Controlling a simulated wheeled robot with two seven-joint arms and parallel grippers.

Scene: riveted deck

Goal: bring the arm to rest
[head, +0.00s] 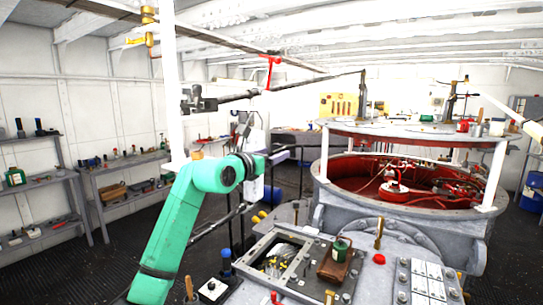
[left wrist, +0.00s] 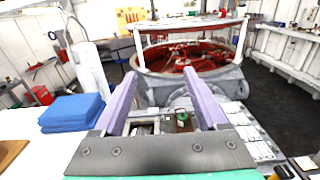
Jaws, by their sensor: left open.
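My left arm (head: 175,225) is green and rises from the bottom of the head view, bending at a dark-banded joint. My left gripper (head: 284,156) points away from me above the deck equipment and is small and partly hidden there. In the left wrist view its two purple fingers (left wrist: 161,74) stand wide apart with nothing between them. A small green can (left wrist: 182,120) shows beyond and below the fingers, apart from them. My right gripper shows in neither view.
A large round machine with a red interior (head: 430,197) stands ahead right. A grey bench holds the green can (head: 341,247) on a brown block. Shelves (head: 125,185) line the left wall. A blue folded cloth (left wrist: 72,112) lies left in the wrist view. Dark floor is open at left.

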